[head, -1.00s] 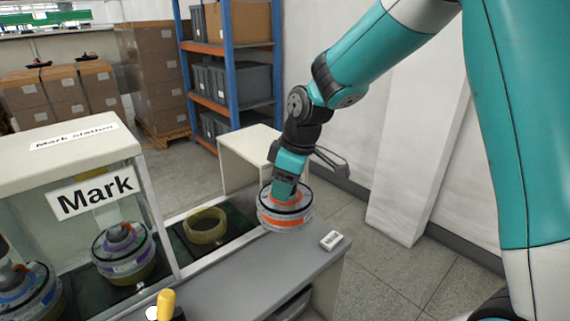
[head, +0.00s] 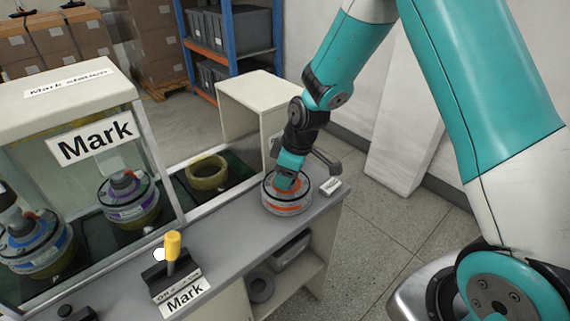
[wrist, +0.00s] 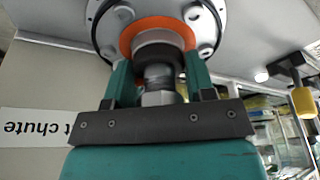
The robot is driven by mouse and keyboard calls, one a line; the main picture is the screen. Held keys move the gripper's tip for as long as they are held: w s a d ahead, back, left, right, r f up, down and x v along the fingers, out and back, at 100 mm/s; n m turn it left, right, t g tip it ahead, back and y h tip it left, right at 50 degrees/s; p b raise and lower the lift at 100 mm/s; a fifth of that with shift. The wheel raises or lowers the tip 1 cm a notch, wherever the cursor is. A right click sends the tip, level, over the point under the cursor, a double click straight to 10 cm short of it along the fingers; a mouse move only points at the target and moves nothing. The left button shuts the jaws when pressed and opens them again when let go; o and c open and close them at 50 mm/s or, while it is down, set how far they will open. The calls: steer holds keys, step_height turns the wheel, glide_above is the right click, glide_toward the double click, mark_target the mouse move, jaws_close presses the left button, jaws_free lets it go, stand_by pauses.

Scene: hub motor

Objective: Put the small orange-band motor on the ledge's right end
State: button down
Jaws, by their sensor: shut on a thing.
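The small orange-band motor (head: 287,199) is a silver disc with an orange band and an orange ring on top. In the head view it is at the right end of the grey ledge (head: 228,232), upright, and appears to rest on it. My gripper (head: 288,181) is shut on the motor's top shaft from above. In the wrist view the motor (wrist: 158,36) shows its orange ring, and my gripper (wrist: 158,88) has its teal fingers on either side of the metal shaft. The motor's underside is hidden.
A small white block (head: 330,186) lies close to the motor's right. An empty olive ring (head: 207,173) sits on the dark bed behind the ledge. Purple-band (head: 129,197) and blue-band (head: 36,240) motors stand in the Mark station. A yellow-handled lever (head: 173,246) stands at the front left.

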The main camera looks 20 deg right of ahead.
mark_target(297, 185)
steer(key=shift+c, duration=2.4)
jaws_free()
steer(key=v, duration=1.2)
steer(key=s+a+r+m, duration=0.1)
steer(key=s+a+r, duration=0.2)
steer(key=s, duration=0.5)
steer(key=s+a+r+m+g+y, duration=0.1)
steer(key=s+a+r, duration=0.2)
steer(key=s, duration=0.5)
steer(key=s+a+r+m, duration=0.1)
steer(key=s+a+r, duration=0.2)
steer(key=s, duration=0.5)
steer(key=shift+m+g+y, duration=0.3)
steer(key=shift+g+y, duration=0.1)
steer(key=shift+a+r, duration=0.1)
